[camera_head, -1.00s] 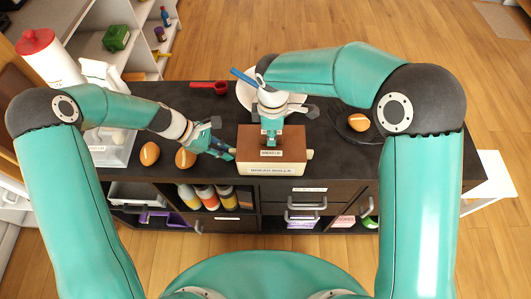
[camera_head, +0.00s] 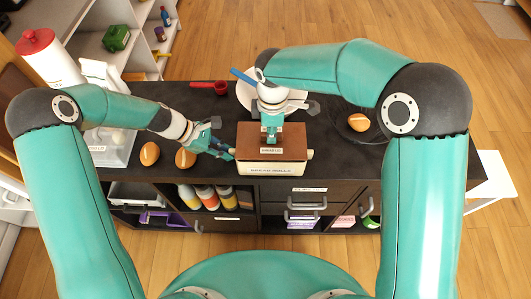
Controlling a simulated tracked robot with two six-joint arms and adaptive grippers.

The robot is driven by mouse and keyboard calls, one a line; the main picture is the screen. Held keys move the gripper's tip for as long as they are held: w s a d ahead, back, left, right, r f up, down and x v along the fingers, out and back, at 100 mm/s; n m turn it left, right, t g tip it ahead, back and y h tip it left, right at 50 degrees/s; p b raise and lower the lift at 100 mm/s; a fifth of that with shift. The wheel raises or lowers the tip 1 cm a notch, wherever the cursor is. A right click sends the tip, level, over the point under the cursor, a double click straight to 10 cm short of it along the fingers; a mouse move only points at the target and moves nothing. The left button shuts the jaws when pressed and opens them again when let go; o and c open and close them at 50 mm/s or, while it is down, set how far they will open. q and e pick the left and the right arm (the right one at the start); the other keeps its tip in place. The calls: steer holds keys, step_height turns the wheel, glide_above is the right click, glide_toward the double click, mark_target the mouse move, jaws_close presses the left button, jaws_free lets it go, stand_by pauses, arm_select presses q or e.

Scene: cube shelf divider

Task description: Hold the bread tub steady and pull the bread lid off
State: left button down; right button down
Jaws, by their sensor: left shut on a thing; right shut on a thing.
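The bread tub (camera_head: 276,169) is a cream box with a "bread rolls" label, standing on the dark counter near its front edge. The brown bread lid (camera_head: 292,144) lies over its top, with a small label on it. My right gripper (camera_head: 271,138) points down from above and is shut on the lid's middle; its fingers hide the part it grips. My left gripper (camera_head: 231,153) is shut at the tub's left side, on the tub's edge as far as I can see. The tub's inside is hidden by the lid.
Two bread rolls (camera_head: 149,153) lie left of my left gripper. A clear bin (camera_head: 112,152) stands further left. A white plate (camera_head: 245,95) is behind the tub, a red scoop (camera_head: 208,86) back left. Another roll (camera_head: 358,122) lies in a dark dish at right.

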steer(key=shift+r, duration=0.15)
steer(key=shift+r, duration=1.35)
arm_select(q)
steer(key=c, duration=1.1)
jaws_free()
steer(key=shift+r, duration=0.1)
steer(key=v, duration=1.1)
steer(key=shift+a+r, duration=0.25)
steer(key=shift+a, duration=0.1)
steer(key=shift+s+f, duration=0.1)
arm_select(e)
steer(key=shift+s+f, duration=0.1)
